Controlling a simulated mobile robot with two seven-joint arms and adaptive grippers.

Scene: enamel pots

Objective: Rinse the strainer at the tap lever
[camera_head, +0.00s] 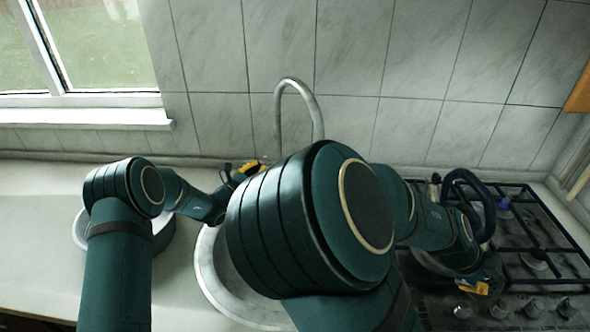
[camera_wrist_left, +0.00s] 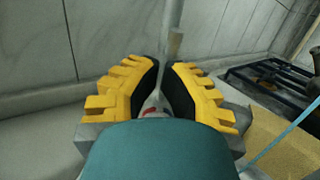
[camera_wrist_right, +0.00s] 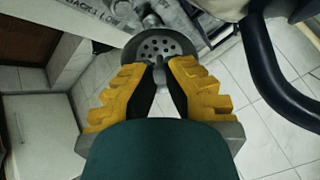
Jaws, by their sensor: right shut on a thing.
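My left gripper (camera_head: 248,170) is at the base of the tap (camera_head: 281,105), behind the round sink (camera_head: 205,272). In the left wrist view its yellow fingers (camera_wrist_left: 163,92) stand apart, with the small metal tap lever (camera_wrist_left: 154,108), which has a red mark, between them. Contact cannot be told. My right gripper (camera_head: 474,287) is over the front of the hob. In the right wrist view its fingers (camera_wrist_right: 160,75) are shut on the grey, perforated strainer (camera_wrist_right: 158,45). The strainer is mostly hidden by my arm in the head view.
A gas hob (camera_head: 535,262) with black grates and front knobs (camera_head: 530,308) fills the right side. A dark blue curved handle (camera_wrist_right: 275,75) is close to my right gripper. A white basin (camera_head: 78,232) is at the left. My right arm covers much of the sink.

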